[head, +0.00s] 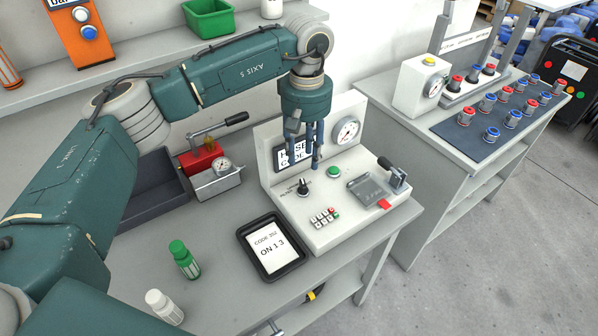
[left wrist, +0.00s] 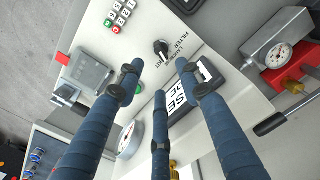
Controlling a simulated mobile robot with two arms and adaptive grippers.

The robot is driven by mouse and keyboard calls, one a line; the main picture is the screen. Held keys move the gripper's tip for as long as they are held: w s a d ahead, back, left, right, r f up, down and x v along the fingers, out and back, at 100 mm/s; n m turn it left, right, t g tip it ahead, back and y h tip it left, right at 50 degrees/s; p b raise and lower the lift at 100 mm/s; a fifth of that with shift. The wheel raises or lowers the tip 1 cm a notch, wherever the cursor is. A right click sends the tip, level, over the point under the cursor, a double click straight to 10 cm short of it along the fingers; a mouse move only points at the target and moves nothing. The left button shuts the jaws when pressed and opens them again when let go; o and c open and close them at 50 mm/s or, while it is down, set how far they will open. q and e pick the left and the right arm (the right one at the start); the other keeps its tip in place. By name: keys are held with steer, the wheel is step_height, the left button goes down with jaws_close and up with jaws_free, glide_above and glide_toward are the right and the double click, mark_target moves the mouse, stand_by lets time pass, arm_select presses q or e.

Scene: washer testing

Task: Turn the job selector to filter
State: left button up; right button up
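The job selector is a black knob (head: 303,187) on the sloping white test panel (head: 345,220). I cannot tell for sure which label the knob points to. My left gripper (head: 304,155) hangs above the panel, up and behind the knob in the head view. In the left wrist view its three blue fingers (left wrist: 158,75) are spread with nothing between them and clear of the knob. My right gripper is out of view.
The panel also carries a green button (head: 334,171), a keypad (head: 325,217), a gauge (head: 347,131), a display and a clamp with a black lever (head: 393,174). Another bench (head: 440,160) is at right.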

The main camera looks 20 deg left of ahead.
arm_select(q)
steer(key=p, duration=0.2)
glide_above(305, 184)
step_height(305, 184, down, 5)
steer(key=shift+w+r, duration=0.1)
steer(key=shift+r, duration=0.05)
step_height(305, 184, down, 3)
steer(key=shift+w+a+r, duration=0.1)
steer(key=shift+f, duration=1)
steer(key=c, duration=0.8)
jaws_close()
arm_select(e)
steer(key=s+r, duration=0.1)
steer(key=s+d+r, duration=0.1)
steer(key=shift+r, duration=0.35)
